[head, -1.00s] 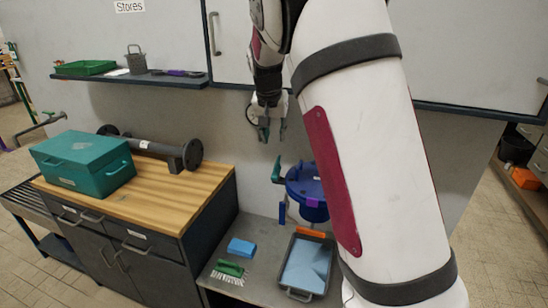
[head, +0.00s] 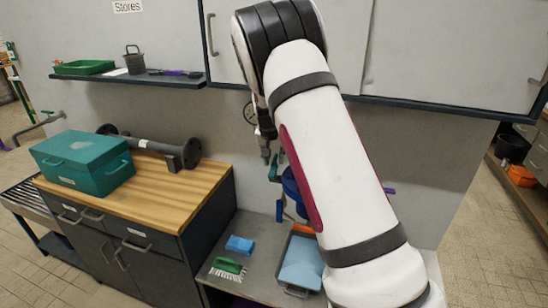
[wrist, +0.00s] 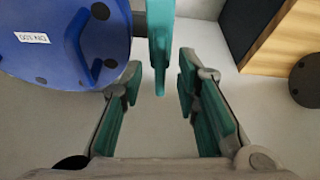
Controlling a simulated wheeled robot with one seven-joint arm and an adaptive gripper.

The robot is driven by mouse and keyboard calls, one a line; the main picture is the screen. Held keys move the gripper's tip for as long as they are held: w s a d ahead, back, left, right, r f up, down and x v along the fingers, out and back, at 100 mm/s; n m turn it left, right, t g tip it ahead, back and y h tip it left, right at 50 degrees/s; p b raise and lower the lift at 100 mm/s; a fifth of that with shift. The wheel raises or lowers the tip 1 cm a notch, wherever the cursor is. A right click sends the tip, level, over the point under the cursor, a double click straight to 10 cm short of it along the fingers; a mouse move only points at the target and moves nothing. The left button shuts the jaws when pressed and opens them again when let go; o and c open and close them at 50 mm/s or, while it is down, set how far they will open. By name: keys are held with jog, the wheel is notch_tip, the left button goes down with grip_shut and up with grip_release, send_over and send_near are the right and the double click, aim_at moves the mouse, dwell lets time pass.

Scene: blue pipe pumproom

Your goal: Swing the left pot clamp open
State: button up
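The blue pot with its lid (wrist: 65,40) shows at upper left in the wrist view, with a handle and a white label on the lid. In the head view the pot (head: 293,190) is mostly hidden behind my arm. The teal left clamp handle (wrist: 160,40) hangs into the wrist view from the top centre. It also shows in the head view (head: 274,168). My gripper (wrist: 159,92) is open, with one finger on each side of the handle's end. I cannot tell whether either finger touches it. The right clamp is hidden.
A tray with blue contents (head: 300,265), a blue sponge (head: 240,245) and a green brush (head: 230,266) lie on the grey counter. The wooden bench (head: 180,200) at left bears a teal toolbox (head: 82,162) and a dark flanged pipe (head: 150,146). Wall cabinets hang above.

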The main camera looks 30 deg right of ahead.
grip_shut()
jog(key=shift+w+a+f+m+b, duration=0.1)
jog(key=shift+w+m+b, duration=0.05)
jog(key=shift+m+b, duration=0.25)
jog(key=shift+m+g, duration=0.3)
grip_release()
jog(key=shift+h, duration=0.3)
jog(key=v, duration=1.2)
jog(key=shift+s, duration=0.25)
